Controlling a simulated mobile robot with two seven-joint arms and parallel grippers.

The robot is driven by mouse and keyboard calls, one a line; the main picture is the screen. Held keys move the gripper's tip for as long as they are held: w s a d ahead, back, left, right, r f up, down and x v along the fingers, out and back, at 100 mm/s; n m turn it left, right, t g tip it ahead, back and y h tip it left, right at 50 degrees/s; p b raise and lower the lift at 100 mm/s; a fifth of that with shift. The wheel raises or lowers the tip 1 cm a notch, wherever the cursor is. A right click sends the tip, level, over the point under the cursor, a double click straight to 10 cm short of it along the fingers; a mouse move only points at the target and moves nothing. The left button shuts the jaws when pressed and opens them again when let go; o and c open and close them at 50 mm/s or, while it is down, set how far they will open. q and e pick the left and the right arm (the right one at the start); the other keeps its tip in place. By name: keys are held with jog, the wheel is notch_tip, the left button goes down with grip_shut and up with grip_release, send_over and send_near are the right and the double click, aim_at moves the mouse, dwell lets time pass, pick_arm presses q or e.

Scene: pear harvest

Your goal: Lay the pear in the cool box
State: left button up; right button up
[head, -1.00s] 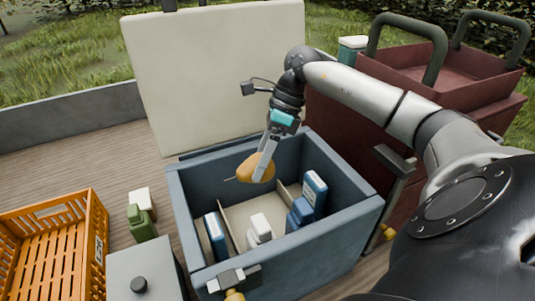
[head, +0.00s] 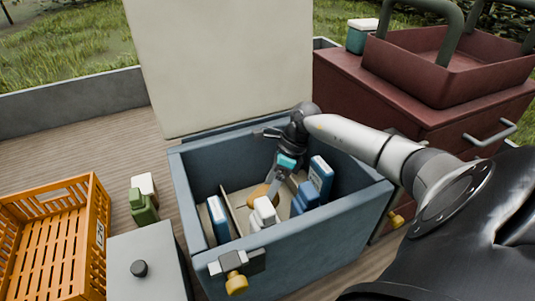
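The orange-brown pear (head: 257,195) is low inside the open blue cool box (head: 318,232), in its middle compartment, behind white bottles. My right gripper (head: 268,194) reaches down into the box from the right, with its fingers at the pear. It appears shut on the pear. The pear's lower part is hidden by the white bottles, so I cannot tell whether it touches the box floor. My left gripper is not in view.
White bottles (head: 264,212) and blue-and-white packs (head: 320,178) stand in the box beside thin dividers. The raised pale lid (head: 220,65) is behind. An orange crate (head: 100,238) and green bottle (head: 142,205) are left. A dark red cabinet (head: 400,95) stands right.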

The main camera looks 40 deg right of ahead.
notch_tip(320, 180, down, 3)
jog(key=shift+a+r+b, duration=0.1)
jog(key=shift+b, duration=0.25)
jog(key=shift+f, duration=0.4)
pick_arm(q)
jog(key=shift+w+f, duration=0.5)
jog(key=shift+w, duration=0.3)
pick_arm(e)
jog(key=o, duration=1.3)
jog(key=shift+f, duration=0.1)
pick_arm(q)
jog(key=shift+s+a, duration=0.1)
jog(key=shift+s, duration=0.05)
